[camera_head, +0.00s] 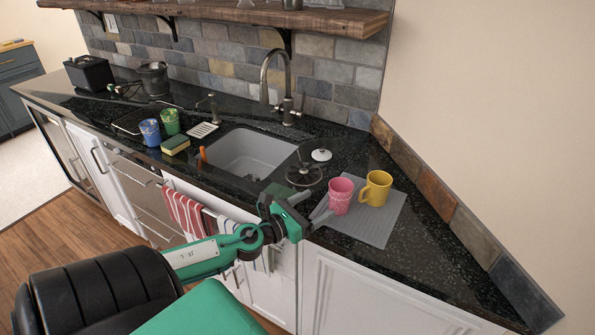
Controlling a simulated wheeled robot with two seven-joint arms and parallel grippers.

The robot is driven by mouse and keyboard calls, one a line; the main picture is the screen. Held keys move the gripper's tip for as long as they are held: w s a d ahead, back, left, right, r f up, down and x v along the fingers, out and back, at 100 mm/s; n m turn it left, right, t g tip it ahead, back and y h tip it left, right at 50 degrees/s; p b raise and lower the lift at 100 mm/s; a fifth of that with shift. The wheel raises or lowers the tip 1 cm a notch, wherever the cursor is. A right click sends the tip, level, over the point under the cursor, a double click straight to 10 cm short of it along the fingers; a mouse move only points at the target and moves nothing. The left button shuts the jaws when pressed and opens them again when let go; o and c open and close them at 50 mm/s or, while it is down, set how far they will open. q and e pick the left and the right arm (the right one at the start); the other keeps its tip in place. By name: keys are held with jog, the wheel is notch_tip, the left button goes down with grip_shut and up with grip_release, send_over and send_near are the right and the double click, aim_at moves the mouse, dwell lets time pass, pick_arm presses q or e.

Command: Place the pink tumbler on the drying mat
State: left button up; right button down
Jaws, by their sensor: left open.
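The pink tumbler (341,196) stands upright on the left part of the grey drying mat (374,230), to the left of a yellow mug (376,188). My left gripper (322,211) is open, low over the counter by the mat's left edge. Its fingers point right, toward the tumbler's lower side, and are very close to it. I cannot tell whether a finger touches the tumbler. The mat's far part is partly hidden behind the tumbler and mug. My right gripper is not in view.
A sink (250,153) with a tall faucet (276,75) lies left of the mat. A pot lid (303,174) and a white lid (321,155) lie between them. Blue (150,132) and green (169,121) tumblers and a sponge (175,145) stand farther left. The mat's front is clear.

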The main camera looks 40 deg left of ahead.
pick_arm(q)
jog(key=shift+s+a+b, duration=0.2)
jog(key=shift+s+b, duration=0.2)
jog(key=shift+s, duration=0.9)
jog(key=shift+s+a+b, duration=0.2)
jog(key=shift+s+b, duration=0.2)
jog(key=shift+s, duration=0.85)
